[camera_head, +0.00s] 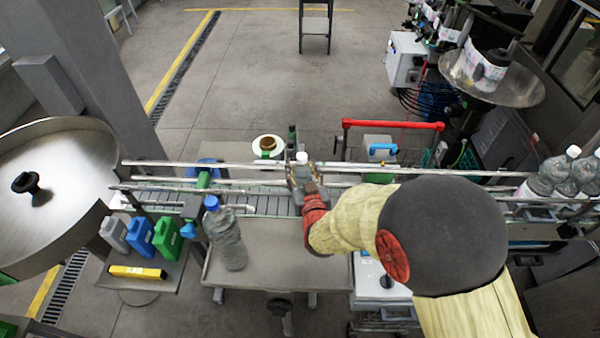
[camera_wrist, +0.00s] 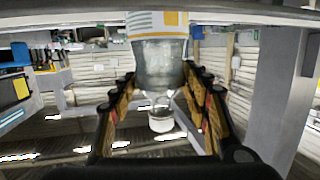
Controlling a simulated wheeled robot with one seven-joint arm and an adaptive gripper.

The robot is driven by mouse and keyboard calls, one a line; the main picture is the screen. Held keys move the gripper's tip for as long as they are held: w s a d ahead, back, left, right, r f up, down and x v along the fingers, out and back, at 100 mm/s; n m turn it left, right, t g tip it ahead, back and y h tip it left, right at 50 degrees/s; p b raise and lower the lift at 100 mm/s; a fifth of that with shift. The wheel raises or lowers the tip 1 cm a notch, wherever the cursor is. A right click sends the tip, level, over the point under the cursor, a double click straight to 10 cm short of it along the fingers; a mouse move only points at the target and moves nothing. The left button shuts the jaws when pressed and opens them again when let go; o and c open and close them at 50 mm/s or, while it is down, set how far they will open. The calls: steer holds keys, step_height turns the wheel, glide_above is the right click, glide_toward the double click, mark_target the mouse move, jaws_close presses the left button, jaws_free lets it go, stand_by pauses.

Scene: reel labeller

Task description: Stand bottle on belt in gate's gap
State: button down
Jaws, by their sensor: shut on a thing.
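My gripper (camera_head: 304,186) is over the belt (camera_head: 265,203) at the middle of the head view. It is shut on a clear bottle with a white cap (camera_head: 302,157). In the wrist view the bottle (camera_wrist: 158,62) sits between my gripper's two fingers (camera_wrist: 160,88), with its cap toward the bottom of the picture and a white, yellow-edged label at the top. My gripper hides the bottle's lower part in the head view, so I cannot tell whether its base touches the belt. A green and blue fixture (camera_head: 203,180) stands at the belt left of my gripper; the gate's gap is not clear.
Metal guide rails (camera_head: 240,168) run along the belt. A large blue-capped bottle (camera_head: 226,238) stands on the table in front. Coloured jugs (camera_head: 166,238) stand at the left. Several clear bottles (camera_head: 562,172) stand at the belt's right end. A red-barred cart (camera_head: 393,125) is behind.

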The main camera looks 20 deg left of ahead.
steer(key=shift+w+a+f+p, duration=0.15)
steer(key=shift+w+a+f, duration=0.15)
steer(key=shift+w+f, duration=0.3)
steer(key=shift+w+a+f+p, duration=0.15)
steer(key=shift+w+a+f, duration=0.1)
steer(key=shift+w+f, duration=0.35)
step_height(320, 180, down, 3)
steer(key=shift+s+f+p, duration=0.1)
steer(key=shift+f+p, duration=0.05)
steer(key=shift+p, duration=0.5)
steer(key=shift+f, duration=0.15)
steer(key=c, duration=0.9)
jaws_free()
steer(key=b+v, duration=0.2)
steer(key=v, duration=1)
